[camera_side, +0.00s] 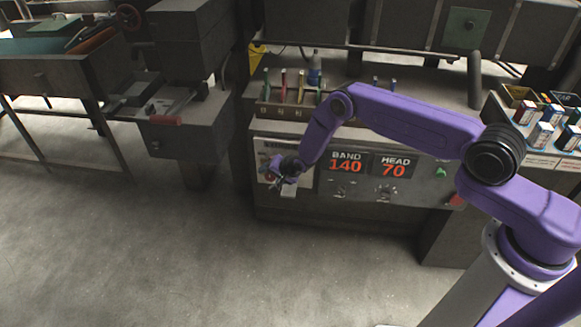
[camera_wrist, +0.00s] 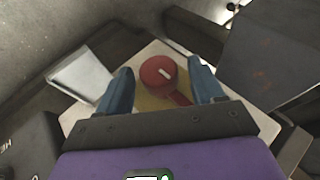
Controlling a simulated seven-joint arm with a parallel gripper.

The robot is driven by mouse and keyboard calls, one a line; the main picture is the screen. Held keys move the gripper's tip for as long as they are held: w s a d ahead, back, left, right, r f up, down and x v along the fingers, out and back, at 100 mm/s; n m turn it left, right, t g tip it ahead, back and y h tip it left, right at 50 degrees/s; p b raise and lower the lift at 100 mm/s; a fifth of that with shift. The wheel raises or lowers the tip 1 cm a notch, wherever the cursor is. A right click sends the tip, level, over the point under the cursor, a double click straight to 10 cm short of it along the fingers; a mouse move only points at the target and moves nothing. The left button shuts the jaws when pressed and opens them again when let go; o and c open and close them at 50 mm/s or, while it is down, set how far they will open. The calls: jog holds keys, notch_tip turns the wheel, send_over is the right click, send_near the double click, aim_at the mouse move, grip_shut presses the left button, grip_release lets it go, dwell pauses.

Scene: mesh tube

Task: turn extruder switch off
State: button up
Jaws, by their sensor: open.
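The extruder switch is a red rotary knob (camera_wrist: 160,76) with a white mark and a red handle part toward the lower right in the wrist view. It sits on a yellow disc on a pale square plate (camera_wrist: 150,53). My gripper (camera_wrist: 160,80) is open, with one blue finger on each side of the knob. I cannot tell whether the fingers touch it. In the side view my gripper (camera_side: 277,180) is at the left end of the control panel (camera_side: 330,207), in front of the switch plate (camera_side: 266,172), and hides most of the knob.
The panel shows BAND 140 (camera_side: 346,162) and HEAD 70 (camera_side: 393,165) displays, with small knobs (camera_side: 386,192) below. A green switch (camera_side: 441,172) and a red one (camera_side: 456,199) are at its right. A rack of tools (camera_side: 285,103) stands above. The floor in front is clear.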

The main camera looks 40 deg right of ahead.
jog(key=v, duration=1.6)
jog(key=shift+s+r, duration=0.1)
jog(key=shift+r, duration=0.1)
jog(key=s+a+r+n+g+y, duration=0.1)
jog(key=s+a+r+n+g, duration=0.15)
jog(key=s+r+n, duration=0.45)
jog(key=s+a+r+n+g, duration=0.2)
jog(key=s+a+r+n, duration=0.25)
jog(key=s+r, duration=0.3)
jog(key=s+d+r+n+g, duration=0.1)
jog(key=s+d+r+n, duration=0.2)
jog(key=s, duration=0.5)
jog(key=s+d+r+n+g+h, duration=0.1)
jog(key=s+d+r+n, duration=0.3)
jog(key=s, duration=0.4)
jog(key=s+d+r+n+g+h, duration=0.1)
jog(key=s+d+r+n, duration=0.3)
jog(key=s, duration=0.4)
jog(key=shift+s+n+g, duration=0.15)
jog(key=shift+n+g, duration=0.2)
